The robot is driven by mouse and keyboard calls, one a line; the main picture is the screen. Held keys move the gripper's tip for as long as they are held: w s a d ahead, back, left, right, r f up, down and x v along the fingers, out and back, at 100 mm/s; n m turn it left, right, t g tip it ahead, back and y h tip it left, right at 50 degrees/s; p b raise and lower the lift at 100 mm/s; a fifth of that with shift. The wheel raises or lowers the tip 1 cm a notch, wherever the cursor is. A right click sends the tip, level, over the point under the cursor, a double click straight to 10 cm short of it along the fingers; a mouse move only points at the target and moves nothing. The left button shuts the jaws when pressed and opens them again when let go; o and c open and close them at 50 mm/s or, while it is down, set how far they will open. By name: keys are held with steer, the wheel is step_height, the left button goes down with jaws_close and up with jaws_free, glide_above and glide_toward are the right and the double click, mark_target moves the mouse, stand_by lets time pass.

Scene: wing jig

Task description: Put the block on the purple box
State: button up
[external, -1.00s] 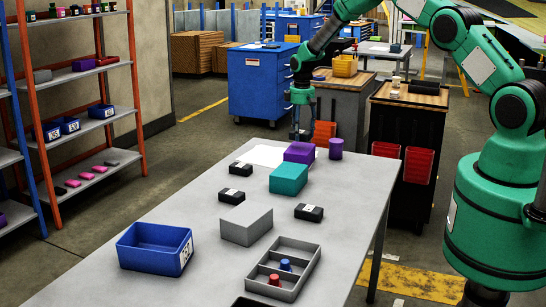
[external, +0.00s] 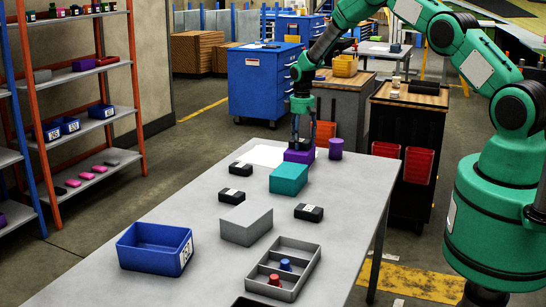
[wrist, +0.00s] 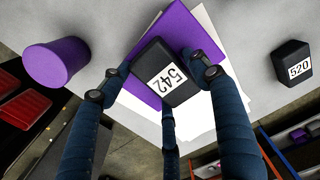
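In the wrist view a black block (wrist: 162,72) with a white "542" label sits among my gripper's fingertips. My gripper (wrist: 160,75) has its fingers close in around the block and appears shut on it. The purple box (wrist: 182,28) shows behind and around the block, directly below it. In the external view my gripper (external: 300,138) points straight down at the purple box (external: 298,155) at the table's far end. The block is hard to make out there among the dark fingers. I cannot tell whether its underside touches the box.
A purple cylinder (external: 336,148) stands right of the box, and a teal box (external: 289,178) stands in front. Several black labelled blocks (external: 240,169) lie nearby. A grey box (external: 247,225), a blue bin (external: 155,248) and a divided tray (external: 284,268) are nearer. White paper (external: 266,155) lies by the box.

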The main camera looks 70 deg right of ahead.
steer(key=shift+o, duration=0.4)
step_height(320, 180, up, 12)
steer(key=shift+r, duration=0.15)
stand_by(0.6)
stand_by(0.3)
